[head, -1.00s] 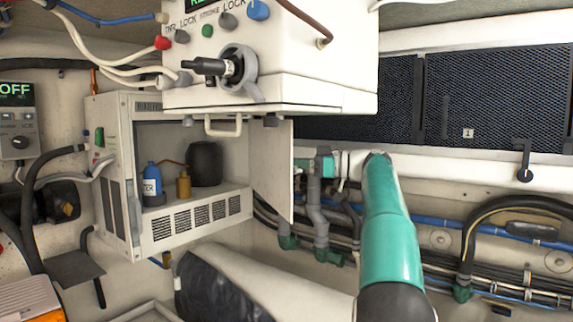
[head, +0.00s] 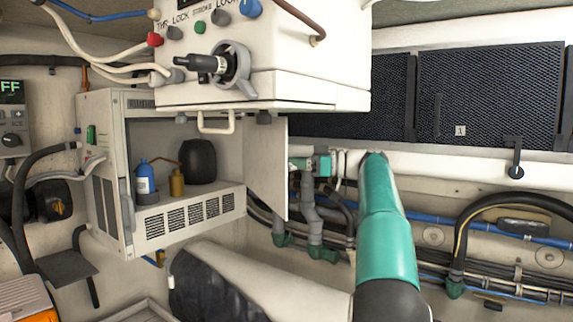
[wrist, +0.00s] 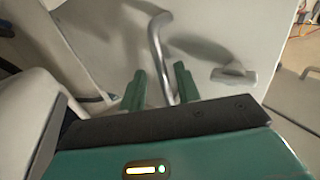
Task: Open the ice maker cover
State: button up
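In the wrist view, my gripper (wrist: 160,88) has its two green fingers apart, one on each side of a bent metal bar handle (wrist: 156,42). The bar runs down between the fingers; I cannot tell whether they touch it. The handle is on a pale panel (wrist: 225,40), which may be the ice maker cover; no label shows. A short second handle or catch (wrist: 233,76) is on the panel to the right.
In the head view, an open white cabinet (head: 190,215) holds a blue bottle (head: 146,184), a brass-coloured can and a dark canister (head: 198,161). A white control box (head: 265,75) overhangs it. Pipes and hoses (head: 315,215) line the wall behind my arm.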

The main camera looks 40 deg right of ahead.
jog(key=v, duration=0.6)
jog(key=shift+d+f, duration=0.2)
jog(key=shift+d, duration=0.05)
